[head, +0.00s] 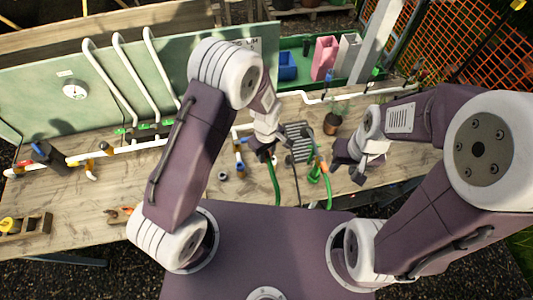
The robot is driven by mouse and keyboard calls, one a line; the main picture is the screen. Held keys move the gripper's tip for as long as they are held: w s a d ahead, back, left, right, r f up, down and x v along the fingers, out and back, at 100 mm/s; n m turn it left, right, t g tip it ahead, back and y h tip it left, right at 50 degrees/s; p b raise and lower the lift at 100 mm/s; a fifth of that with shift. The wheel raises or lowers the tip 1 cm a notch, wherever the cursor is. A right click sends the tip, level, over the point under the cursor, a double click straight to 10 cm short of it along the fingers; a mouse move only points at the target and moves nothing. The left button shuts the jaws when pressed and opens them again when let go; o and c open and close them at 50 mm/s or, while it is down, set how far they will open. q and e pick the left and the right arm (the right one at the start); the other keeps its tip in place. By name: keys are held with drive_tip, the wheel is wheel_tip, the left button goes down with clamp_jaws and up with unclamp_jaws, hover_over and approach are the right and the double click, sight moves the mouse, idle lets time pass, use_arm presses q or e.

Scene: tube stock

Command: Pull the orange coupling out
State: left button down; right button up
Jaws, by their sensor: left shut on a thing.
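A small orange coupling (322,166) shows beside a green fitting on the wooden bench, between my two grippers. My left gripper (263,155) is shut at the top end of a green hose (273,180), left of the coupling. The jaws hide most of what they hold, and a small orange spot shows near them. My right gripper (347,172) is to the right of the coupling, apart from it. Its dark fingers are spread, with nothing seen between them.
A grey ribbed grate (299,138) lies behind the hoses. White pipes with coloured fittings (105,150) run along the back left. A plant pot (332,124) stands at the back right. A wooden rack (27,229) is at far left. The front left bench is mostly clear.

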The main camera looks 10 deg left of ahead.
use_arm(q)
drive_tip(key=shift+w+a+r+p, duration=0.15)
drive_tip(key=shift+r+p, duration=0.2)
drive_tip(key=shift+r, duration=0.3)
drive_tip(key=shift+r+p, duration=0.65)
drive_tip(key=shift+r, duration=0.2)
drive_tip(key=shift+f, duration=0.1)
